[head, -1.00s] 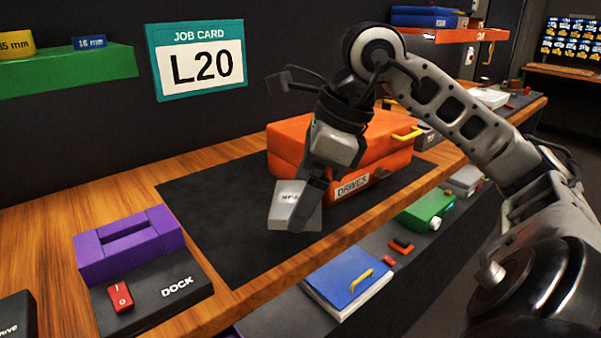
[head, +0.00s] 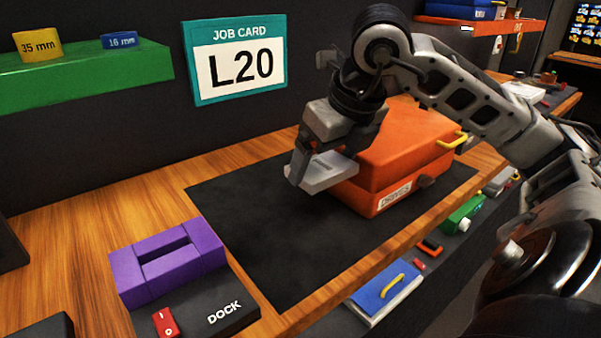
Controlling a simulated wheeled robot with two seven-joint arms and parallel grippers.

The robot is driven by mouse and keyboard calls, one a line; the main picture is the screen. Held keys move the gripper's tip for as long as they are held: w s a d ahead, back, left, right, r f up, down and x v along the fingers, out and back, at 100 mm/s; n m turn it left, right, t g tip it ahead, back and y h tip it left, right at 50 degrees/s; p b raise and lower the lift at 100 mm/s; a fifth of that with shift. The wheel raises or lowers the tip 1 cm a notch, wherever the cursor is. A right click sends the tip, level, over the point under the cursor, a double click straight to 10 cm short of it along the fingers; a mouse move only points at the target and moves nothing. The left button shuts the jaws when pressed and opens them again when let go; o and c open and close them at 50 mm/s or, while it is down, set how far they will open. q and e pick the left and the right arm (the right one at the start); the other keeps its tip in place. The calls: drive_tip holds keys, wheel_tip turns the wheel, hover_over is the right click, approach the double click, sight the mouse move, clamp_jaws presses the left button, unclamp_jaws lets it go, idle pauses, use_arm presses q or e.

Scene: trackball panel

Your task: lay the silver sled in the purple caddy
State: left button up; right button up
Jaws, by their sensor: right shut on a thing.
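The silver sled (head: 326,176) is a flat light-grey block held above the black mat, in front of the orange case. My right gripper (head: 308,172) is shut on it; the fingers hide part of the sled. The purple caddy (head: 207,247) is a block with a long slot in its top, at the lower left on the black dock (head: 228,292). The slot looks empty. The sled is up and to the right of the caddy, well apart from it. My left gripper is not in view.
An orange case (head: 410,150) labelled DRIVES stands on the black mat (head: 262,248), close behind the sled. A red switch (head: 165,322) sits on the dock's front. The mat between sled and caddy is clear. A green shelf (head: 85,72) juts from the wall.

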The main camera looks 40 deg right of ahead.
drive_tip(key=p, duration=0.2)
hover_over(289, 203)
drive_tip(key=s, duration=0.2)
wheel_tip(289, 203, down, 7)
drive_tip(key=shift+a+r, duration=0.15)
drive_tip(key=shift+w+f, duration=0.15)
drive_tip(key=shift+f, duration=0.75)
drive_tip(key=shift+w+f, duration=0.1)
drive_tip(key=shift+f, duration=0.8)
drive_tip(key=o, duration=0.8)
drive_tip(key=shift+f, duration=0.1)
